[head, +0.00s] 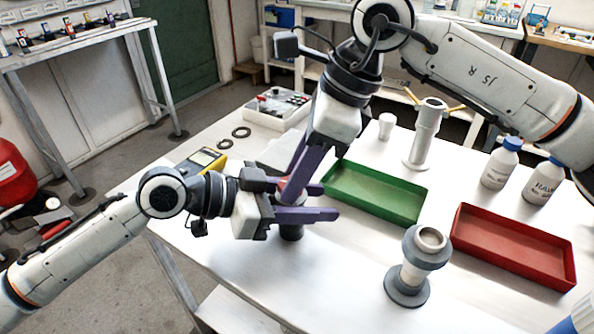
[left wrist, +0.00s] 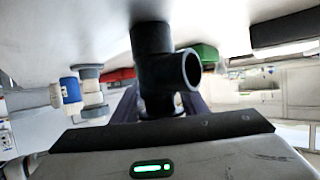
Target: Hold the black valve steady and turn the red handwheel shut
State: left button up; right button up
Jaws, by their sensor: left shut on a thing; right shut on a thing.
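The black valve (head: 291,233) stands upright on the white table, mostly hidden by my grippers in the head view. In the left wrist view the valve (left wrist: 152,75) appears upside down, with its open side port facing right. My left gripper (head: 305,201) reaches in from the left, level, and is shut on the valve with a purple finger on either side. The red handwheel (head: 281,186) shows only as a small patch between the fingers, on top of the valve. My right gripper (head: 292,188) comes down from above, tilted, and is shut on the handwheel; its fingertips are partly hidden.
A green tray (head: 408,213) lies just right of the grippers, and a red tray (head: 512,268) farther right. A grey flanged pipe piece (head: 407,289) stands in front. A yellow meter (head: 205,160) and two black rings (head: 222,144) lie behind left.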

jog(key=shift+r, duration=0.1)
jog(key=o, duration=1.1)
jog(key=shift+c, duration=0.2)
jog(key=v, duration=1.2)
